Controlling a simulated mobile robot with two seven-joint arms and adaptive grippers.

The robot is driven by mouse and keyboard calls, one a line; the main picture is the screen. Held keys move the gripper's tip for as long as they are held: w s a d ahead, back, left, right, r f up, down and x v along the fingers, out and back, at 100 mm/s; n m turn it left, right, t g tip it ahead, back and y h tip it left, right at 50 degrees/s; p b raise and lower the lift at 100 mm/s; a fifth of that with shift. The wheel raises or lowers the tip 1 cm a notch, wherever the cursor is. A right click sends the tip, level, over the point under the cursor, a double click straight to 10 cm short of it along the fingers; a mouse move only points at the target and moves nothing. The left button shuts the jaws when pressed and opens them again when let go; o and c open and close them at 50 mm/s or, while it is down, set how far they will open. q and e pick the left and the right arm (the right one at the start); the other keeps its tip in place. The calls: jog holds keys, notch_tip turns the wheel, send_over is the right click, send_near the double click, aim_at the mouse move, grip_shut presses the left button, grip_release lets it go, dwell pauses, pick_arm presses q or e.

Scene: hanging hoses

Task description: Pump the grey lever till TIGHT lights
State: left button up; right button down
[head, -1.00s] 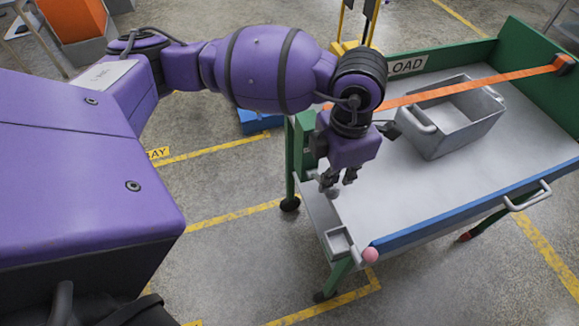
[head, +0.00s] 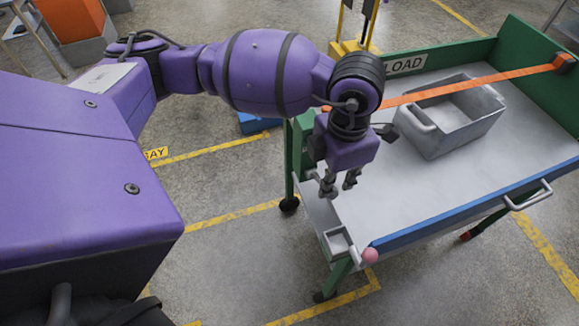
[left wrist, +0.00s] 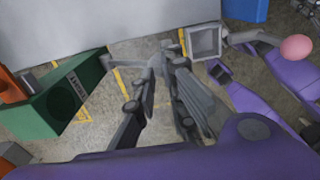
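My left gripper (head: 340,186) points down at the near-left corner of the cart. Its two fingers stand apart, and it also shows in the left wrist view (left wrist: 163,78). There a grey bar (left wrist: 128,62), likely the lever, runs from beside a green box (left wrist: 65,95) to the fingertips. I cannot tell whether the fingers touch it. In the head view the gripper hides most of this spot. I cannot make out a TIGHT light. My right gripper is not in view.
An orange strap (head: 470,86) crosses the cart's grey top (head: 420,195) over a grey bin (head: 450,115). A pink knob (head: 370,256) and a small grey tray (head: 340,242) are at the near corner.

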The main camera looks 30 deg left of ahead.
aim_at(335, 196)
pick_arm(q)
jog(key=shift+f, duration=0.6)
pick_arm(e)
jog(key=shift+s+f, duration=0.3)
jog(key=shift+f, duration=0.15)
pick_arm(q)
jog(key=shift+s+d+f+b, duration=0.1)
jog(key=shift+d+f+b, duration=0.05)
jog(key=shift+f+b, duration=0.15)
jog(key=shift+s+d+f+b, duration=0.1)
jog(key=shift+f+b, duration=0.1)
jog(key=shift+f, duration=0.15)
jog(key=shift+s+d+f+b, duration=0.25)
jog(key=shift+d+f+b, duration=0.05)
jog(key=shift+f, duration=0.4)
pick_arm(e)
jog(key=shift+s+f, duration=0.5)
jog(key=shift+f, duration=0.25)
pick_arm(q)
jog(key=shift+f, duration=0.1)
